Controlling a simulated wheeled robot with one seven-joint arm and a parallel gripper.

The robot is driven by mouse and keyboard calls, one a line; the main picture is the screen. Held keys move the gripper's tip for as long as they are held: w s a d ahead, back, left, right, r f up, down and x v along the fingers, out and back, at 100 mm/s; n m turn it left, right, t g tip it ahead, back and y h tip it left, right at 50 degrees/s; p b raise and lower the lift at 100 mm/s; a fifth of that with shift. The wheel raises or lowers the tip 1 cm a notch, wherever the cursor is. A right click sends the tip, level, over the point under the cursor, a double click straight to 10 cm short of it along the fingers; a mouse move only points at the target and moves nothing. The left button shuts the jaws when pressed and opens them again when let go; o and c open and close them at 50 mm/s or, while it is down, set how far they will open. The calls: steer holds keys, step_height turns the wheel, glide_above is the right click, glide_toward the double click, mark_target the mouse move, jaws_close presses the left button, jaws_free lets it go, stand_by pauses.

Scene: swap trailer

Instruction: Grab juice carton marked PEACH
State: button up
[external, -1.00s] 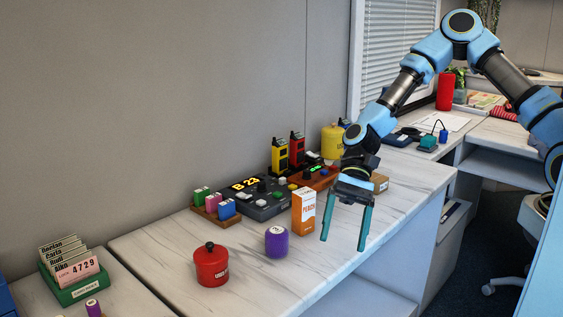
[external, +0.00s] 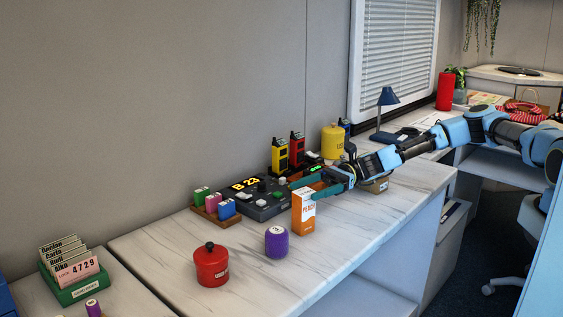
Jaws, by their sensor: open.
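The juice carton (external: 304,216) is orange and white, reads PEACH on its front, and stands upright on the marble-look counter. My gripper (external: 301,192) comes in low from the right, its teal fingers pointing left. It is open. One finger shows behind the carton and the other near the carton's upper right edge, so the fingertips are around or beside its top. I cannot tell from this view whether they touch it.
A purple can (external: 277,242) and a red lidded pot (external: 211,265) stand left of the carton. A grey console (external: 258,200) and a rack of small coloured boxes (external: 211,207) stand behind. A yellow canister (external: 333,143) is farther back. The counter's front strip (external: 350,235) is clear.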

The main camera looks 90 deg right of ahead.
mark_target(296, 211)
step_height(296, 211, down, 4)
steer(key=shift+w+f, duration=0.1)
steer(key=shift+f, duration=0.15)
steer(key=shift+p+x, duration=0.8)
steer(key=shift+x, duration=1.7)
steer(key=shift+c, duration=0.2)
jaws_close()
